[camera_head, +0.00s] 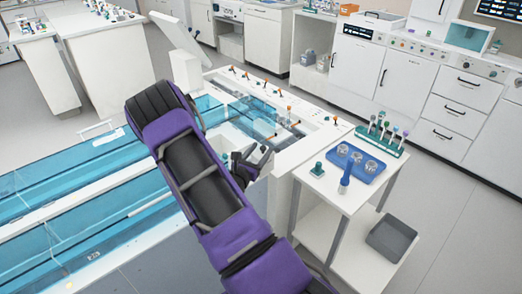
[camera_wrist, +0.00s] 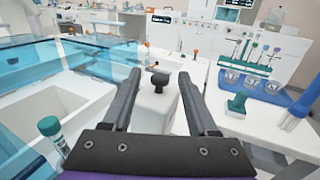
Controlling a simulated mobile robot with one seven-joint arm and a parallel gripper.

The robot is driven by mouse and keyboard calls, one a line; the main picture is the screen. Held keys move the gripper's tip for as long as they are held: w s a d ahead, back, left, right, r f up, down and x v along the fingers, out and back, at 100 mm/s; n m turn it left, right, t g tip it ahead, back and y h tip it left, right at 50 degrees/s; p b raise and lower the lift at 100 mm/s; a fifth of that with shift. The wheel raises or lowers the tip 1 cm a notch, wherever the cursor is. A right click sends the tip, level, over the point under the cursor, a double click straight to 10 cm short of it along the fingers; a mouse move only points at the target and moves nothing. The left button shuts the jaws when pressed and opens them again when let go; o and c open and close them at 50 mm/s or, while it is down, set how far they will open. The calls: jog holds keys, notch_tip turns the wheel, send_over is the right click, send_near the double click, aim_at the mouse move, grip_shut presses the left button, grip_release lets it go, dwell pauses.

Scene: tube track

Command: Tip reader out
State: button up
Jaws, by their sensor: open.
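No part is clearly marked as a reader, so I cannot tell which it is. In the wrist view a white block (camera_wrist: 157,108) with a black knob (camera_wrist: 158,80) on top stands between and beyond my fingers. My gripper (camera_wrist: 159,75) is open and empty, with a finger on either side of the knob in the picture. I cannot tell whether it touches the block. A teal-capped tube (camera_wrist: 50,130) shows at the lower left of the wrist view. In the head view my gripper (camera_head: 254,160) is at the near right end of the blue track, partly hidden by my arm.
Blue see-through track channels (camera_head: 80,180) run left. A white side table (camera_head: 322,196) at right holds a blue tray (camera_head: 357,177) with round cups, a green tube rack (camera_head: 381,142), a green block (camera_head: 317,169) and a blue upright item (camera_head: 345,178). A grey bin (camera_head: 391,239) sits below.

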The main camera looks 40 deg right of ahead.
jog(key=shift+w+d, duration=0.15)
jog(key=shift+d, duration=0.15)
grip_shut()
dwell(1.3)
